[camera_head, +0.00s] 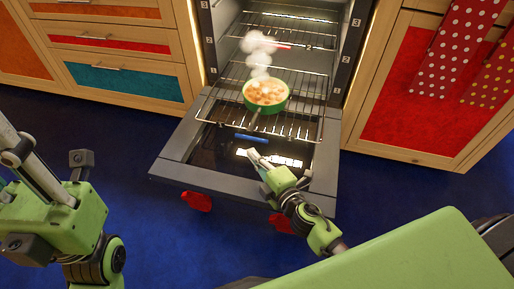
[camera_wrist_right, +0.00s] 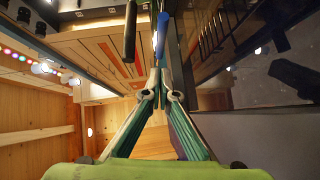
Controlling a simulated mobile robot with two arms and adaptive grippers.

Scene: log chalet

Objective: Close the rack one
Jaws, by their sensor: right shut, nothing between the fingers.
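The pulled-out lower rack (camera_head: 309,138) is a wire grid sticking out of the oven over the open door (camera_head: 176,145). A blue bar (camera_head: 251,138) shows near its front edge. A green pan (camera_head: 284,101) of steaming food stands on this rack, its handle toward me. My right gripper (camera_head: 254,156) is shut and empty, just in front of the blue bar, above the door; I cannot tell if it touches.
Another rack (camera_head: 285,22) with a red bar is higher inside the oven. Number labels mark the oven's side frames. Drawers (camera_head: 125,80) stand left, and a red-panelled cabinet (camera_head: 420,95) with dotted towels (camera_head: 460,45) stands right. Blue floor is clear before the door.

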